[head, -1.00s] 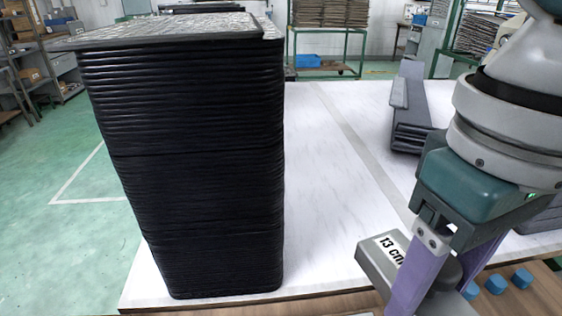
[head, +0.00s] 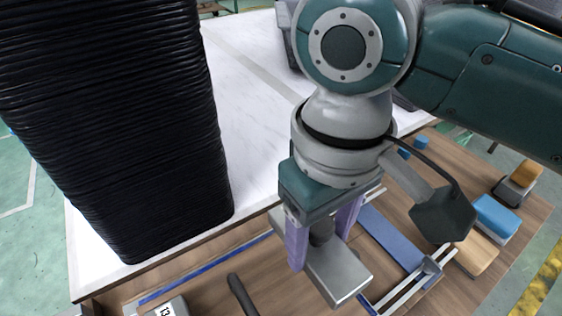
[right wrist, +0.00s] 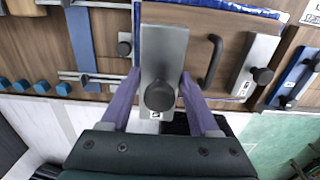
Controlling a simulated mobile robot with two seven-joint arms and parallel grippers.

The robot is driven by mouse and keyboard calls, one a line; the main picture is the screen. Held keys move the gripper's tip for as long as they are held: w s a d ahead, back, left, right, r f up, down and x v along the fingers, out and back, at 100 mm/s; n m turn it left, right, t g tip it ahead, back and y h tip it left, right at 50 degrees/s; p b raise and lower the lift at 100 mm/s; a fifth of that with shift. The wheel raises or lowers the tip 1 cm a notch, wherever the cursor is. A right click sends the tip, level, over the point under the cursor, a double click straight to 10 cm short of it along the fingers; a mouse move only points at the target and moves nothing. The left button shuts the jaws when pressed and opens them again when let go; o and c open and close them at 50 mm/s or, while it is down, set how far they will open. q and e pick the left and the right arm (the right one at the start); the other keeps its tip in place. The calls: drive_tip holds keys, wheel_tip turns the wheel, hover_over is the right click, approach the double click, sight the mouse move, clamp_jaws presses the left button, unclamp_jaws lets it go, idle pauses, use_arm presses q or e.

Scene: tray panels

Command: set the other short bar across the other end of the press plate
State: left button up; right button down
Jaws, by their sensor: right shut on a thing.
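My right gripper (head: 322,244) is shut on the knob of a grey short bar (head: 338,277). In the right wrist view the gripper (right wrist: 159,98) has a finger on each side of the round dark knob, and the bar (right wrist: 164,48) lies lengthwise across the left end of the press plate (right wrist: 200,24). I cannot tell whether it touches the plate. The plate is brown with blue edges and shows partly in the head view (head: 215,286). A black handle (right wrist: 212,58) stands at its middle. The first short bar (right wrist: 258,58) lies across its right end. My left gripper is not in view.
A tall stack of black trays (head: 110,120) stands on the white tabletop close behind the plate. Right of the held bar are a flat blue strip (head: 390,236) and metal rails (head: 420,280). A blue block (head: 496,215) and a wooden block (head: 476,254) lie further right.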

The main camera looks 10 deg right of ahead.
sight(310, 283)
wheel_tip(310, 283, down, 4)
drive_tip(key=shift+a+r+b, duration=0.1)
drive_tip(key=shift+b, duration=0.25)
drive_tip(key=shift+f+b, duration=0.6)
drive_tip(key=shift+f, duration=1.55)
drive_tip(key=shift+c, duration=0.6)
unclamp_jaws()
drive_tip(key=shift+f, duration=0.1)
